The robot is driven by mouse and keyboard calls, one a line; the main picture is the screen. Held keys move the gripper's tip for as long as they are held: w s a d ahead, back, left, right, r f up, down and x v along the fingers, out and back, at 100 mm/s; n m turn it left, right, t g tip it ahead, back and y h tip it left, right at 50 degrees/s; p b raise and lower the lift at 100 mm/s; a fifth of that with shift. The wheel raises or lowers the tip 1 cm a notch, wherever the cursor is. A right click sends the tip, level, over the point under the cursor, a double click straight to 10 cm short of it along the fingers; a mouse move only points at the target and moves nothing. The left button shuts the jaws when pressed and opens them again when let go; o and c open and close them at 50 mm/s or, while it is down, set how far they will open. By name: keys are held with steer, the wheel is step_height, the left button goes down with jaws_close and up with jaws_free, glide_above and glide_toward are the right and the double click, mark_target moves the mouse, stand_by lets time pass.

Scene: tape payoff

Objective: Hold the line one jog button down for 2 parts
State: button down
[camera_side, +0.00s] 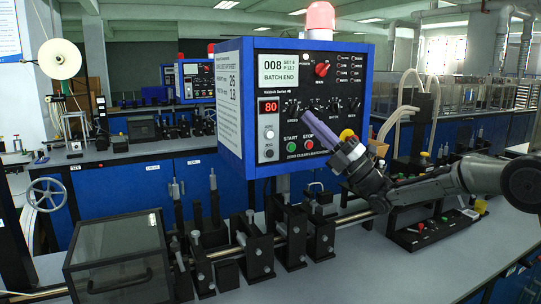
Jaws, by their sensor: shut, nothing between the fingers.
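The blue-edged control box (247,105) stands in the middle of the view. Its display (278,68) reads "008" and "BATCH END", with smaller text I cannot read surely; a red readout (268,107) shows 80. Below are black knobs, a green START button (292,145) and a red STOP button (308,144). My gripper (304,118) has long purple fingers, shut and empty, pointing up and left in front of the lower panel. I cannot tell if the tips touch it. A yellow button (347,135) shows right of the fingers. I cannot tell which button is the line one jog button.
A low black button box (420,232) lies on the bench at right. A clear-lidded case (118,262) and a row of black brackets on a rod (258,247) stand in front. A similar blue machine (195,82) stands behind.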

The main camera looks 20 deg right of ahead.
mark_target(270, 154)
steer(key=w+f+m+h, duration=0.1)
steer(key=w+f, duration=0.1)
steer(key=f, duration=0.4)
steer(key=w+f+m+h, duration=0.1)
steer(key=w+f, duration=0.2)
steer(key=f, duration=0.3)
steer(key=shift+w+a+f+g, duration=0.3)
steer(key=shift+f+g, duration=0.1)
steer(key=w, duration=0.8)
steer(key=shift+w, duration=0.4)
steer(key=shift+w, duration=0.15)
stand_by(1.0)
steer(key=shift+w, duration=0.25)
steer(key=shift+w, duration=0.4)
stand_by(3.4)
